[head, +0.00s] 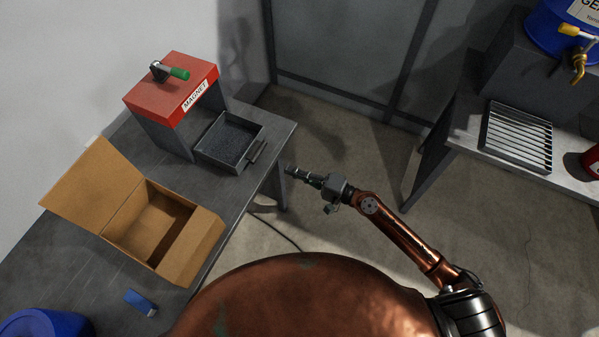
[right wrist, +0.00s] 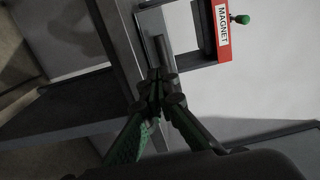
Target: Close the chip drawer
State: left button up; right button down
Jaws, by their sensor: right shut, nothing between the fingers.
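The chip drawer (head: 230,141) is a dark grey tray. It sticks out of the magnet housing (head: 173,88), a grey box with a red top, and stands open. Its bar handle (head: 256,152) is on the side facing my right arm. My right gripper (head: 291,171) is shut and empty, just beyond the table edge, a short way from the handle and apart from it. In the right wrist view the shut fingers (right wrist: 155,86) point toward the dark handle (right wrist: 160,47), with the red magnet housing (right wrist: 222,35) behind. My left gripper is not in view.
An open cardboard box (head: 207,244) stands on the grey table (head: 60,250) near the drawer. A blue block (head: 141,302) and a blue container (head: 45,323) are nearer me. A second table (head: 465,125) with a grate (head: 515,137) is at the right. Open floor lies between the tables.

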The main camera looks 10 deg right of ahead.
aim_at(269, 166)
jog(key=p+x, duration=0.1)
jog(key=x, duration=0.7)
jog(key=shift+d+p, duration=0.1)
jog(key=shift+p, duration=0.2)
jog(key=shift+w+a, duration=0.4)
jog(key=shift+a, duration=0.15)
